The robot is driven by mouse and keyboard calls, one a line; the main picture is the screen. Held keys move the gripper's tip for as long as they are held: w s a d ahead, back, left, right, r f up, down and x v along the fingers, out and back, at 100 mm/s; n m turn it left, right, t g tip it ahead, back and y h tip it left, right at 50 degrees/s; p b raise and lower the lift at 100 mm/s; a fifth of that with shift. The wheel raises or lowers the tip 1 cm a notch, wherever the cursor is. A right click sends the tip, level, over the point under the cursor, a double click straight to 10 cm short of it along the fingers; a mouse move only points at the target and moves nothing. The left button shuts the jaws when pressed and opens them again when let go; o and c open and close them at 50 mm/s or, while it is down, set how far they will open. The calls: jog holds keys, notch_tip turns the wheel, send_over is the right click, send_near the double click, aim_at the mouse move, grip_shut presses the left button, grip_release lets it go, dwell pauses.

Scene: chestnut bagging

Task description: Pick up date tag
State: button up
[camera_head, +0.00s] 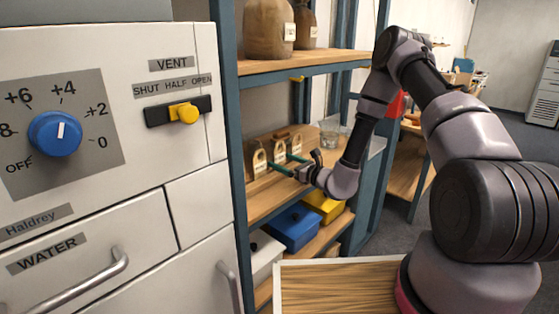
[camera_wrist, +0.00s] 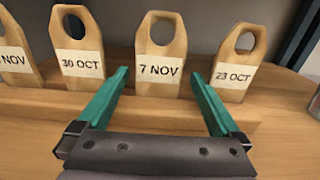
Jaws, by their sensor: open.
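Several wooden date tags stand upright in a row in a wooden holder (camera_wrist: 160,112) on the shelf. In the wrist view they read 30 OCT (camera_wrist: 78,50), 7 NOV (camera_wrist: 161,55) and 23 OCT (camera_wrist: 238,58). One more tag (camera_wrist: 14,52) at the left edge is cut off and shows only "NOV". Each has a round hole near its top. My gripper (camera_wrist: 157,82) is open and empty, its green fingers on either side of the 7 NOV tag's lower part in the picture. Whether they reach its sides I cannot tell. In the head view my gripper (camera_head: 284,164) is at the tags.
The tags stand on the middle wooden shelf (camera_head: 262,205) of a blue-framed rack. Sacks (camera_head: 268,28) sit on the shelf above; blue (camera_head: 293,228) and yellow (camera_head: 323,205) bins sit below. A white cabinet (camera_head: 195,205) is at left.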

aim_at(279, 160)
jog(key=x, duration=0.5)
jog(key=shift+s, duration=0.1)
jog(key=c, duration=1.1)
jog(key=shift+c, duration=0.2)
notch_tip(279, 160, up, 10)
